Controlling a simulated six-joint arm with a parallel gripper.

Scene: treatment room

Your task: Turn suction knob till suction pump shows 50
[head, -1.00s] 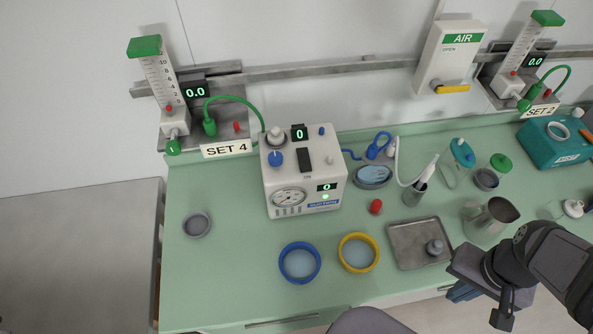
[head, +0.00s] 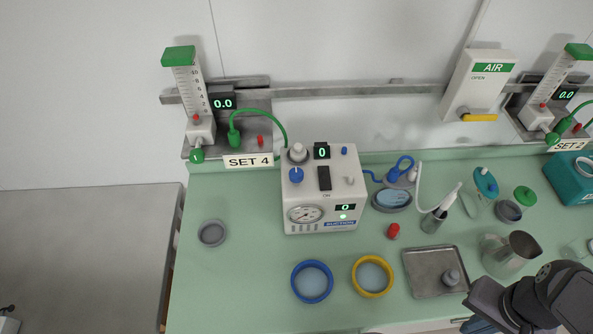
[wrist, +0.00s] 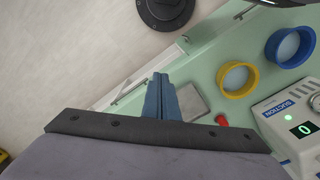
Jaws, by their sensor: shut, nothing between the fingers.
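The suction pump (head: 330,226) is a white box on the green counter, below the SET 4 sign. Its top carries a blue knob (head: 296,175), a larger pale knob (head: 298,153) and a black switch (head: 324,178) by the word ON. The upper display (head: 321,152) and the front display (head: 345,207) both show 0; a green light is lit. The wrist view shows the pump's front (wrist: 290,118) at the right. My gripper's blue fingers (wrist: 160,90) are shut and empty, well away from the pump; in the head view they are mostly hidden at the counter's front edge.
A blue ring dish (head: 312,282), a yellow ring dish (head: 372,276) and a metal tray (head: 412,290) lie in front of the pump. The counter left of the pump is clear except a grey dish (head: 212,233).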

